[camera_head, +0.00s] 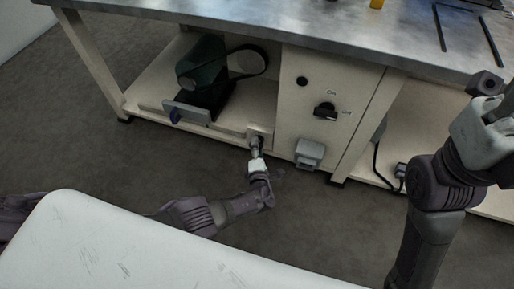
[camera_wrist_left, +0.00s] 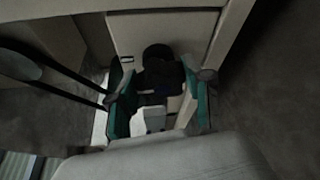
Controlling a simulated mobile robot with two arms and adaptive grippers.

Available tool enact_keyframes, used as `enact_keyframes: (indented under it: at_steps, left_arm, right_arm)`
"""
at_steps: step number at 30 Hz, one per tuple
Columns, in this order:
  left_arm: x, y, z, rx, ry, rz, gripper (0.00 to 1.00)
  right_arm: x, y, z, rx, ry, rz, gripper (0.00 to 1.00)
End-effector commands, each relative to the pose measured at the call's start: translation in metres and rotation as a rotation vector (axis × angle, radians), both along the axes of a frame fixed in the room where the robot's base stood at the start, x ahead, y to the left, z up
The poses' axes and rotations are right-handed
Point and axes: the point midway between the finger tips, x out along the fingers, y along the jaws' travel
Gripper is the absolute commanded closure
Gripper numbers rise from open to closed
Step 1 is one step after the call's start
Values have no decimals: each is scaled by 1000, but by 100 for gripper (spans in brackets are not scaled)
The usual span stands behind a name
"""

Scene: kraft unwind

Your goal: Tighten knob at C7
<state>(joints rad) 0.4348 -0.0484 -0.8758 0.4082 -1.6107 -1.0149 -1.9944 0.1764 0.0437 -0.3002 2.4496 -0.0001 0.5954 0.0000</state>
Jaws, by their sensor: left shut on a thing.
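The gripper is shut on this knob, which is mostly hidden by the gripper in the head view. No C7 label can be read. My right gripper (camera_head: 487,84) is raised at the right edge, partly cut off, and its finger state is unclear.
The metal-topped bench (camera_head: 230,22) stands above the shelf. A dark green machine with a belt guard (camera_head: 205,75) sits left of the gripper. A black On/Off switch (camera_head: 325,111) and a grey box (camera_head: 309,153) are on the cabinet.

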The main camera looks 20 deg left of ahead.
Motion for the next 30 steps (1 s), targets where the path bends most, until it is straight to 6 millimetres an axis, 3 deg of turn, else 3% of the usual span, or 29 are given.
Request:
enact_keyframes:
  at_steps: [8, 9, 13, 30]
  left_arm:
    - [-5, 2, -5, 2, 10, 5, 85]
    - [-5, 2, -5, 2, 10, 5, 45]
    - [-4, 2, -4, 1, 8, 4, 24]
    - [-2, 1, 7, -5, 3, 4, 24]
  right_arm:
    - [-1, 0, 0, -3, -2, -1, 60]
    - [-1, 0, 0, -4, -3, -1, 60]
    - [-1, 0, -1, -6, -5, -1, 60]
    - [-1, 0, 0, -6, -5, -1, 60]
